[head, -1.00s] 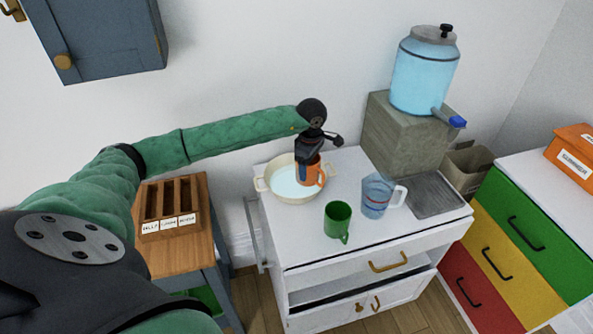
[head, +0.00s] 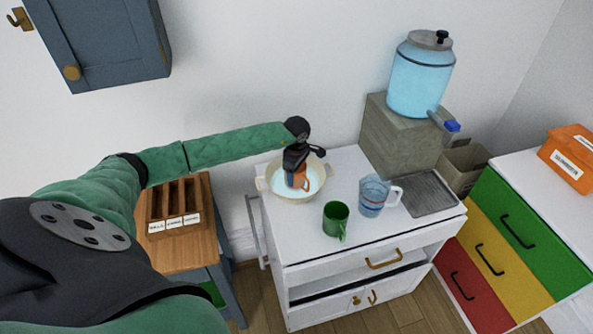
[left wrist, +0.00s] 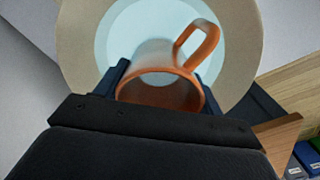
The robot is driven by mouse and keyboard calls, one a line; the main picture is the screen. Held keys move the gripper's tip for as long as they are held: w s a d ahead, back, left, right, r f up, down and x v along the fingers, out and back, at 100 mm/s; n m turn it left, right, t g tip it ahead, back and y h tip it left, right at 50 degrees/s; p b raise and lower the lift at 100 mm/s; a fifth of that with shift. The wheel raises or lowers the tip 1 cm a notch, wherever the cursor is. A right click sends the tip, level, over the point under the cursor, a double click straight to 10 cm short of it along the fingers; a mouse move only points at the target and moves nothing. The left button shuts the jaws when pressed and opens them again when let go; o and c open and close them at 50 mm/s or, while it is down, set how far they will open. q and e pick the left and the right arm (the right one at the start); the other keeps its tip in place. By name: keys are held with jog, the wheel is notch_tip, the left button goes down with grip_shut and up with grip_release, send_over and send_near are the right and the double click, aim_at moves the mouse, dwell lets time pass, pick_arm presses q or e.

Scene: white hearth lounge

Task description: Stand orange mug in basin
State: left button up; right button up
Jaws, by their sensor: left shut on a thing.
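The orange mug (head: 302,183) is held by my left gripper (head: 296,172), over the inside of the cream basin (head: 317,193) on the white cabinet top. In the left wrist view the orange mug (left wrist: 160,92) sits between the two fingers of my left gripper (left wrist: 160,85), its handle pointing to the upper right. Behind it is the basin (left wrist: 85,45) with its pale blue inside. I cannot tell whether the mug's base touches the basin floor. My right gripper is not in view.
A green mug (head: 336,219) and a clear measuring jug (head: 373,196) stand right of the basin. A water dispenser (head: 420,75) stands on a grey block (head: 400,135) behind them. A wooden divided box (head: 175,211) is at the left.

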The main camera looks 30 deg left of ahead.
pick_arm(q)
jog(key=shift+f, duration=0.15)
jog(key=shift+f, duration=0.1)
jog(key=o, duration=1.2)
jog(key=shift+c, duration=0.2)
